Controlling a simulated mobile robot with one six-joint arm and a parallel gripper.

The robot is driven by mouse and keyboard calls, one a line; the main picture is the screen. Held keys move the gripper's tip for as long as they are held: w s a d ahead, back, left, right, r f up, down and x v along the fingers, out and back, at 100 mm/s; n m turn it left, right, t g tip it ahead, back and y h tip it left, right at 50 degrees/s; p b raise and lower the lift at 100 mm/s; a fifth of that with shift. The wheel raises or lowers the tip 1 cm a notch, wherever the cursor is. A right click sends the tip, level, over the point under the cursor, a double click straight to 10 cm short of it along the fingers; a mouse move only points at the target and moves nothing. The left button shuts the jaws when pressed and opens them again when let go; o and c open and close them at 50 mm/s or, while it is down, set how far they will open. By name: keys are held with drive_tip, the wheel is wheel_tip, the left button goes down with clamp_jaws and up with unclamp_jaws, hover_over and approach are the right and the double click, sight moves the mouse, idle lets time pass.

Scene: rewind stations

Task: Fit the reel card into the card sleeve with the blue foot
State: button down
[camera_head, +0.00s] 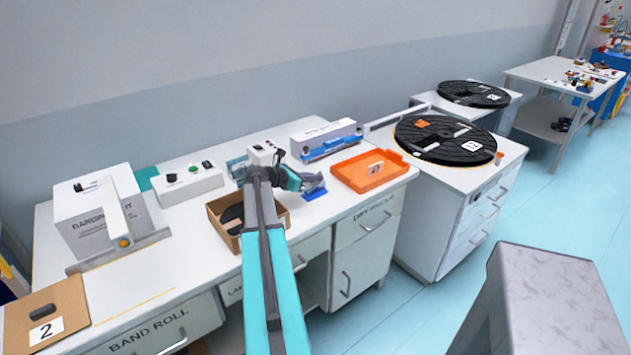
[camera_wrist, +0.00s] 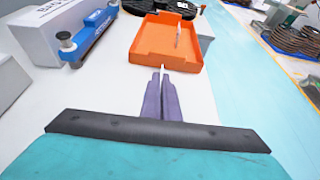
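An upright white card with orange marks, which looks like the reel card (camera_head: 376,168), stands in the orange tray (camera_head: 343,177); the wrist view shows the card nearly edge-on (camera_wrist: 178,37). A blue piece (camera_head: 315,193), likely the sleeve's blue foot, lies on the bench just below my gripper (camera_head: 313,181) in the head view. The sleeve itself I cannot make out, and the wrist view does not show the foot. My gripper's purple fingers (camera_wrist: 161,92) are close together and point toward the tray. A thin whitish strip shows between them; I cannot tell whether it is held or a gap.
A cardboard box (camera_head: 281,221) with a dark roll sits beneath my arm. Large black reels (camera_head: 445,139) lie on the cabinet to the right. Bare bench top (camera_wrist: 95,95) lies left of my fingers.

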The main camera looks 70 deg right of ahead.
drive_tip(key=shift+r, duration=0.75)
drive_tip(key=shift+r+b, duration=0.35)
drive_tip(key=shift+r, duration=0.2)
drive_tip(key=s+a+r+b, duration=0.1)
drive_tip(key=s+a, duration=0.5)
drive_tip(key=a, duration=0.9)
drive_tip(key=shift+r+b, duration=0.2)
drive_tip(key=shift+b, duration=0.6)
drive_tip(key=shift+d, duration=0.1)
drive_tip(key=w+d+r+t+y+p, duration=0.1)
drive_tip(key=d+p, duration=0.4)
drive_tip(key=w+d+r+y+p, duration=0.1)
drive_tip(key=w+d+p, duration=0.1)
drive_tip(key=d+p, duration=0.3)
drive_tip(key=w+d+r+t+y+p, duration=0.1)
drive_tip(key=w+d+y+p, duration=0.1)
drive_tip(key=d+p, duration=0.3)
drive_tip(key=shift+w+d+r+t+p, duration=0.25)
drive_tip(key=shift+d+r+t+p, duration=0.1)
drive_tip(key=shift+p, duration=0.45)
